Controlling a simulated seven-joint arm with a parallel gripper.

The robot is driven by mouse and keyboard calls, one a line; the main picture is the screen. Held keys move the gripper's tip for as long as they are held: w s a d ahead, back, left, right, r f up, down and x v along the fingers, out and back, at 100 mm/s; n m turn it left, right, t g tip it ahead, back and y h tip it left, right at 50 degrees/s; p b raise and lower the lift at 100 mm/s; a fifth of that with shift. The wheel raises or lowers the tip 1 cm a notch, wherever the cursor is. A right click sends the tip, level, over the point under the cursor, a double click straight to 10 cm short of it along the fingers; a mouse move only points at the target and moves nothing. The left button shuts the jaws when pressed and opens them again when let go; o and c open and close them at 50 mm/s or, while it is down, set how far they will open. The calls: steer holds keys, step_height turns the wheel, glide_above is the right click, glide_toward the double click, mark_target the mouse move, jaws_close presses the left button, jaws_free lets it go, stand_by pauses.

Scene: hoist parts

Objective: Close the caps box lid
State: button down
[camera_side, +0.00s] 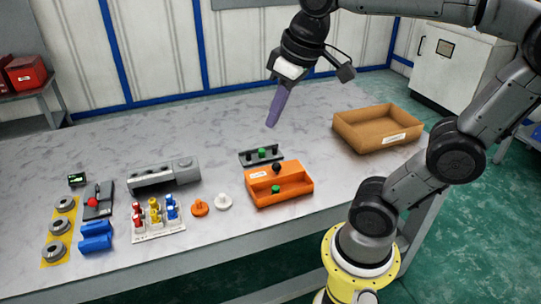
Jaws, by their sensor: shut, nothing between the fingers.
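An orange box (290,190) stands near the right middle of the table. It has a small pale label on its top left, a black ball knob (277,167) and a green piece (276,189) in a recess at its front. I cannot read the label or tell for sure that this is the caps box, or which part is its lid. My gripper (271,123) is shut and empty, with its purple fingers pointing down. It appears above and behind the orange box, apart from it.
A labelled open brown tray (349,138) stands at the back right. White and orange round parts (200,208), coloured bottles (154,212), a grey block (150,180) and blue blocks (96,237) stand left.

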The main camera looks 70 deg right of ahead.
mark_target(279, 168)
steer(key=w+d+m+g, duration=0.2)
steer(key=w+d, duration=0.3)
steer(key=w, duration=0.3)
steer(key=w+d+f+m+g+y, duration=0.1)
steer(key=w+d+f+g, duration=0.1)
steer(key=w+d+f, duration=0.45)
steer(key=w+d+f+m+g, duration=0.2)
steer(key=w+d+f, duration=0.15)
steer(key=d, duration=0.55)
steer(key=s+d+f+m+y, duration=0.1)
steer(key=s+d+f, duration=0.1)
steer(key=d+f, duration=0.35)
steer(key=shift+g, duration=0.3)
steer(key=s+a+f, duration=0.1)
steer(key=f, duration=0.2)
steer(key=s+a+f, duration=0.2)
steer(key=f, duration=0.2)
steer(key=s+a+f, duration=0.1)
steer(key=f, duration=0.3)
steer(key=shift+s+a, duration=0.3)
steer(key=shift+s, duration=0.1)
steer(key=shift+s+a+f, duration=0.15)
steer(key=shift+s+a, duration=0.2)
steer(key=shift+s, duration=0.15)
steer(key=shift+s+a, duration=2.45)
